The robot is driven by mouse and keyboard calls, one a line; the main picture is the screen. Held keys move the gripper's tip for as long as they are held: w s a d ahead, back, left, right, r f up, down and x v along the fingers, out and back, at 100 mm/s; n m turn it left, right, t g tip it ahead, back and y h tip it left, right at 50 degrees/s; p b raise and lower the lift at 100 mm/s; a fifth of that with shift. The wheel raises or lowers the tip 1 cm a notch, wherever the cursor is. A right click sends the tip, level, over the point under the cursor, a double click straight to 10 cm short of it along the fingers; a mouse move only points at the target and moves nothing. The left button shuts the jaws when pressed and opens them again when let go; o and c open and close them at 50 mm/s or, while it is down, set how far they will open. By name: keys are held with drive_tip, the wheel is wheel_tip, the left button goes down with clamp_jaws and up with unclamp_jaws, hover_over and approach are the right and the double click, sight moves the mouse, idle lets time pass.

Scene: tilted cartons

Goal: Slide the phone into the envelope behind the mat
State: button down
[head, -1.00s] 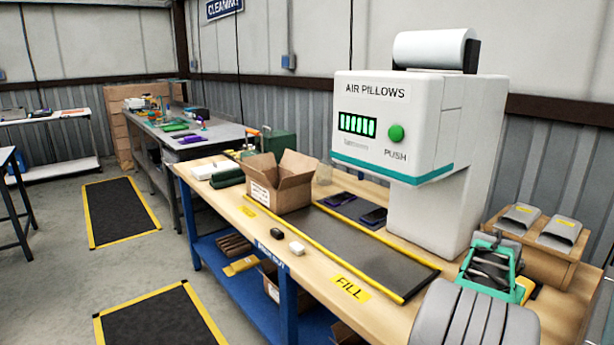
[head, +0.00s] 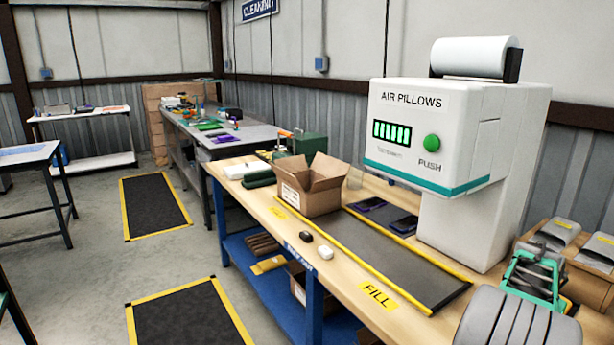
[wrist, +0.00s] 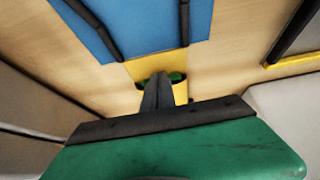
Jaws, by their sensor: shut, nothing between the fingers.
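The dark mat (head: 400,262) with yellow edges lies along the bench. Two flat dark pieces with purplish edges, a left one (head: 370,204) and a right one (head: 403,224), lie at its back side by the white machine. They look phone-like, but I cannot tell which is the phone or an envelope. My gripper (wrist: 158,82) is shut and empty in the wrist view, its dark fingers together over a wooden surface and a yellow patch. In the head view, my teal arm end shows at the lower right, away from the flat pieces; the fingertips are unclear there.
The air pillow machine (head: 440,140) rises behind the mat. An open carton (head: 309,190) stands at the mat's left end. A black piece (head: 306,237) and a white piece (head: 325,252) lie on the front wood. Grey labelled pouches (head: 553,234) rest at right.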

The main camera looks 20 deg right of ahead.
drive_tip(key=shift+a+f, duration=0.1)
drive_tip(key=shift+f, duration=0.05)
drive_tip(key=shift+a, duration=0.45)
wheel_tip(320, 180, up, 8)
drive_tip(key=p, duration=0.5)
